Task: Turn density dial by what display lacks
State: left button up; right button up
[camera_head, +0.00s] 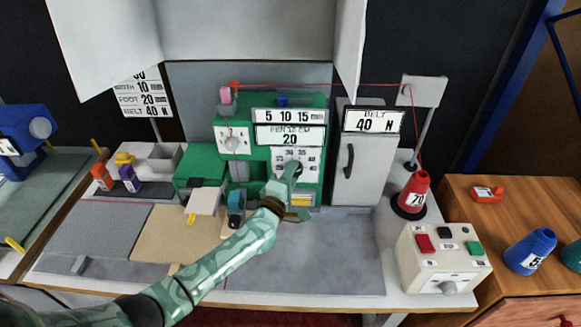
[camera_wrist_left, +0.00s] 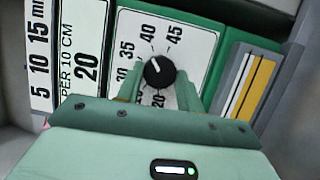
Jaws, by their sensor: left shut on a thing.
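The density dial is a black knob (camera_wrist_left: 160,71) with a white pointer on a white plate (camera_wrist_left: 194,49) marked with numbers including 20, 35, 40 and 45. In the left wrist view the pointer leans up and left, roughly toward 35 to 40; the exact mark is unclear. My left gripper (camera_wrist_left: 158,90) is shut on the knob, a finger at each side. My right gripper is not in view.
A plate (camera_head: 289,116) reads 5 10 15. A belt sign (camera_head: 373,121) reads 40 N, above a grey cabinet (camera_head: 362,165). A red thread cone (camera_head: 414,191) and a button box (camera_head: 443,257) stand right. A card (camera_head: 142,95) hangs left. The grey front table area (camera_head: 330,260) is clear.

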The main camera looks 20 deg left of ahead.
pick_arm(q)
jog(key=shift+m+g+p, duration=0.3)
jog(key=shift+m+p, duration=0.6)
jog(key=shift+p, duration=0.15)
jog(key=o, duration=1)
